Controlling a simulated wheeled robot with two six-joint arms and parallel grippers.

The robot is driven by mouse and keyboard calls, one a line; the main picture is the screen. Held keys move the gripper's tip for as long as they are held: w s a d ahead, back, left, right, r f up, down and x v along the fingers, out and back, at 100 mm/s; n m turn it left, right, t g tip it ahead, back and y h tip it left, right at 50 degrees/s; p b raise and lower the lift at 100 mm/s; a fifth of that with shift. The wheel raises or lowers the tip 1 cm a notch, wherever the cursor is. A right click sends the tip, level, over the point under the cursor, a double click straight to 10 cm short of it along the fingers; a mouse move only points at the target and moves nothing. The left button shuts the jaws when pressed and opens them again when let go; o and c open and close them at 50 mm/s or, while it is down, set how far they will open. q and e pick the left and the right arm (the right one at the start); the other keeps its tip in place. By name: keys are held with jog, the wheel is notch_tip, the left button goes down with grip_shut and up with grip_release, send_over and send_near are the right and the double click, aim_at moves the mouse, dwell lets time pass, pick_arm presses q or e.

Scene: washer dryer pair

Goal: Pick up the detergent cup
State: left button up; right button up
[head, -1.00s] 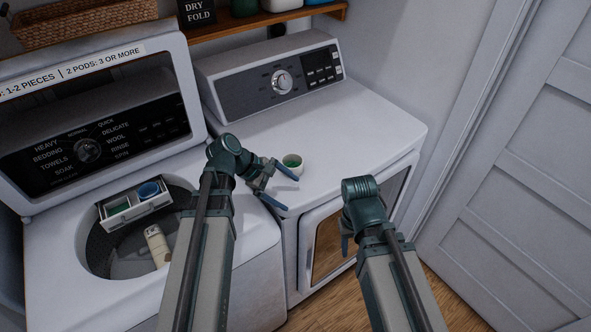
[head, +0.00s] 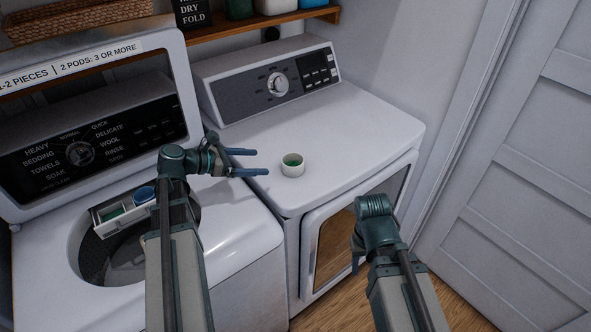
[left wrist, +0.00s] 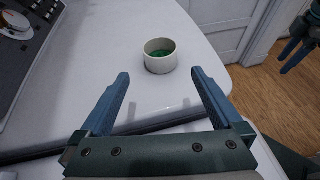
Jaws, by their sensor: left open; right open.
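The detergent cup (head: 292,165) is small and white with green contents. It stands upright on the dryer top (head: 345,140), near its front left edge. In the left wrist view the cup (left wrist: 160,56) is beyond my fingertips, roughly centred between them and not touched. My left gripper (head: 262,162) is open and empty, just left of the cup, its fingers pointing right toward it; it also shows in the left wrist view (left wrist: 160,84). My right gripper (head: 356,250) is low in front of the dryer, apart from the cup; its fingers are mostly hidden behind its wrist.
The washer (head: 240,235) at left has its lid up and a drawer (head: 122,212) with green and blue compartments over the tub. The dryer's control panel (head: 270,85) rises behind the cup. A shelf (head: 265,22) is above. The dryer top around the cup is clear.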

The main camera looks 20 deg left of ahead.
aim_at(294, 162)
pick_arm(q)
jog(key=b+x, duration=0.3)
jog(key=x, duration=0.4)
jog(key=shift+w+d+f, duration=0.2)
jog(key=shift+d+f, duration=0.05)
jog(key=shift+w+d+f, duration=0.1)
jog(key=shift+w+d, duration=0.15)
jog(key=shift+d, duration=0.15)
jog(key=b+x, duration=0.2)
jog(key=x, duration=0.3)
jog(key=shift+w+d, duration=0.1)
jog(key=c, duration=1.2)
